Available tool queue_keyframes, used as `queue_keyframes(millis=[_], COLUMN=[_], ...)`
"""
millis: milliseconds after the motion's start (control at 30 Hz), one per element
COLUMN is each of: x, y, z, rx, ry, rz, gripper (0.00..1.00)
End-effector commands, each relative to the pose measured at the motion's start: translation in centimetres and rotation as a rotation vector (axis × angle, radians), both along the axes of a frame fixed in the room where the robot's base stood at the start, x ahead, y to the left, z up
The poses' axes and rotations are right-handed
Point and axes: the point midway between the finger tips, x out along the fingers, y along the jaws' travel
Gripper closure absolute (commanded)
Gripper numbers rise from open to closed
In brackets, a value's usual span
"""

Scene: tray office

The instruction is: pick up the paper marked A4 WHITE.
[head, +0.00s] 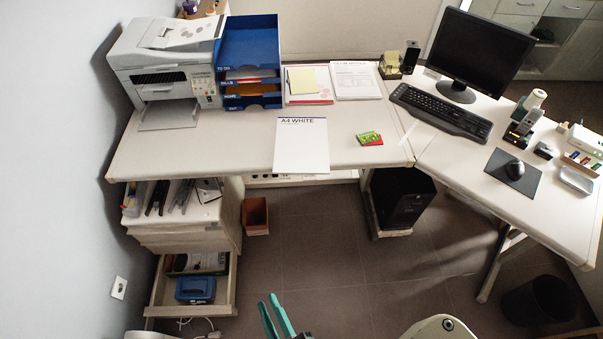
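The paper marked A4 WHITE (301,150) lies flat on the light desk (225,150), with its printed heading at the far end. Its near end reaches the desk's front edge and seems to stick out slightly past it. My gripper (267,299) shows at the bottom of the head view as two teal fingers. The fingers are apart with nothing seen between them. It is well short of the desk and the paper, over the floor area in the picture.
A green and red packet (369,138) lies right of the paper. Behind are a notepad stack (309,86), another paper (355,81), blue trays (250,50) and a printer (165,70). An open drawer (196,285) juts out at lower left.

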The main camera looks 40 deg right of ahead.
Motion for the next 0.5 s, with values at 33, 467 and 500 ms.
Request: queue_keyframes(millis=[33, 467, 500], x=[1.8, 14.8, 16.0], y=[-1.3, -14.3, -15.9], z=[-1.1, -6.5, -6.7], rx=[-0.068, -0.658, -0.711], ry=[-0.005, 0.075, 0.089], rz=[-0.018, -0.153, -0.168], gripper=[0.80, 0.80, 0.80])
